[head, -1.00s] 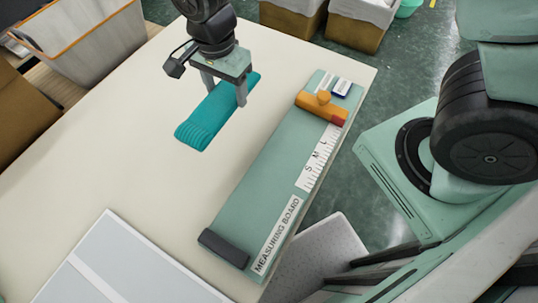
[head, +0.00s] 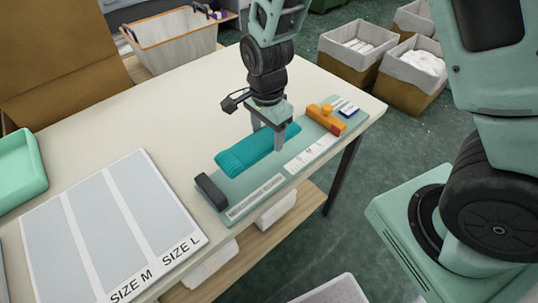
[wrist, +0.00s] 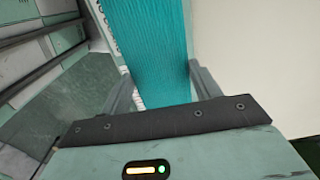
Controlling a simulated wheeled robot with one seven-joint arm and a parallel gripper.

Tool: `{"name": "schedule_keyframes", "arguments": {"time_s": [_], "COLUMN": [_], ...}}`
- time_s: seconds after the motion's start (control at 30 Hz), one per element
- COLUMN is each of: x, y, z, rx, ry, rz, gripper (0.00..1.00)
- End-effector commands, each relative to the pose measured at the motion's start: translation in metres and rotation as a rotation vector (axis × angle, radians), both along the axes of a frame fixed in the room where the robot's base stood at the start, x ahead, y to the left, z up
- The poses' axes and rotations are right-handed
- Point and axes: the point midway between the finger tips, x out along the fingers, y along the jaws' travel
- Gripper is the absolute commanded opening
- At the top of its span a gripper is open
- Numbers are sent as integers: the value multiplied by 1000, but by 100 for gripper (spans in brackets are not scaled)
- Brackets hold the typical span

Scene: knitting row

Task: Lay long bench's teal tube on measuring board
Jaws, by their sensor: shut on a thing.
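The teal tube (head: 250,152) is a ribbed knitted piece, long and flat. In the head view it is over the green measuring board (head: 236,197), lengthwise along it, between the dark end block (head: 211,191) and the orange slider (head: 326,117). My gripper (head: 267,142) is shut on the tube toward its slider end. In the wrist view the tube (wrist: 158,50) runs away between the two fingers (wrist: 160,88), with part of the board's lettering beside it. I cannot tell whether the tube touches the board.
A sheet marked SIZE M and SIZE L (head: 108,220) lies on the pale bench (head: 180,95) at the left. A green tray (head: 18,168) is at the far left. A lined basket (head: 170,40) stands behind the bench, and several lined bins (head: 358,45) stand on the floor.

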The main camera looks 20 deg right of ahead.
Motion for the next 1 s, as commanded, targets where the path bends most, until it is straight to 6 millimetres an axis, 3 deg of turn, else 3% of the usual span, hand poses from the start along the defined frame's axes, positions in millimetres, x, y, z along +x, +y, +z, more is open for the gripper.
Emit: {"name": "schedule_keyframes", "arguments": {"time_s": [0.5,0.93,0.97,1.0], "x": [0,0,0,0], "y": [0,1,1,1], "z": [-61,-68,-66,-66], "rx": [1,1,2,2], "ry": [0,-1,-2,-2], "rz": [1,0,0,0], "gripper": [41,41,71,82]}}
